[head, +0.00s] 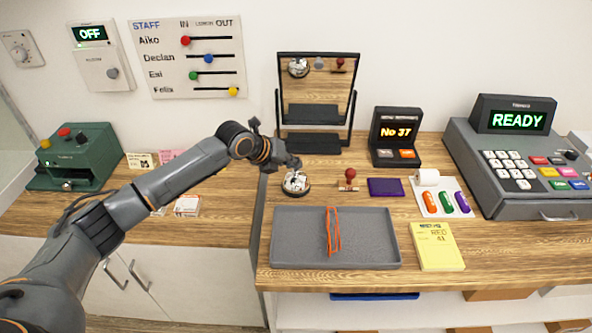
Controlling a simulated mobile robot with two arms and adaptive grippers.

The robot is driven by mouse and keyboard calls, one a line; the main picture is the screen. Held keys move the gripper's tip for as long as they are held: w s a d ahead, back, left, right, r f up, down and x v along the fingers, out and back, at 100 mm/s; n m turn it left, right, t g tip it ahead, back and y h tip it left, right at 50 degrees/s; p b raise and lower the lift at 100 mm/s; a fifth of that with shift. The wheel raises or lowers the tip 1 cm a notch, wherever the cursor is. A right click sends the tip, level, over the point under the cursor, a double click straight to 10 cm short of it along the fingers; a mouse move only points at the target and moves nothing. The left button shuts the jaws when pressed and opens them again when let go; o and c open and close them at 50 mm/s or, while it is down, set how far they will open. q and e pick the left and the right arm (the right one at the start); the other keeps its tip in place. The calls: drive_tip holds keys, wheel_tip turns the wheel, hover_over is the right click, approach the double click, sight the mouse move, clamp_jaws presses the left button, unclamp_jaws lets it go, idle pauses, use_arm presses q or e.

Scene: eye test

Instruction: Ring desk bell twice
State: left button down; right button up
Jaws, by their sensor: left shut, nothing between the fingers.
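The desk bell (296,184) is a small silvery dome on a dark base, standing on the wooden counter in front of the mirror. My left arm comes in from the left, and my left gripper (293,165) points down right above the bell. The gripper is shut and empty. Its fingertips are at or just over the top of the bell; I cannot tell whether they touch. The gripper hides part of the bell's top. My right gripper is not in view.
A mirror (317,95) stands behind the bell. A grey tray (290,257) with orange cord lies in front. A red-handled stamp (349,180), a purple pad (386,187) and a number display (396,135) are to the right, then a cash register (520,165).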

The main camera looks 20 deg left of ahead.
sight(293, 172)
use_arm(q)
drive_tip(key=shift+f, duration=0.3)
idle(0.4)
drive_tip(key=shift+r, duration=0.15)
drive_tip(key=shift+r+p, duration=0.45)
drive_tip(key=shift+r, duration=0.3)
drive_tip(key=shift+r, duration=0.1)
wheel_tip(293, 172, up, 5)
drive_tip(key=p, duration=0.3)
drive_tip(key=shift+p, duration=0.4)
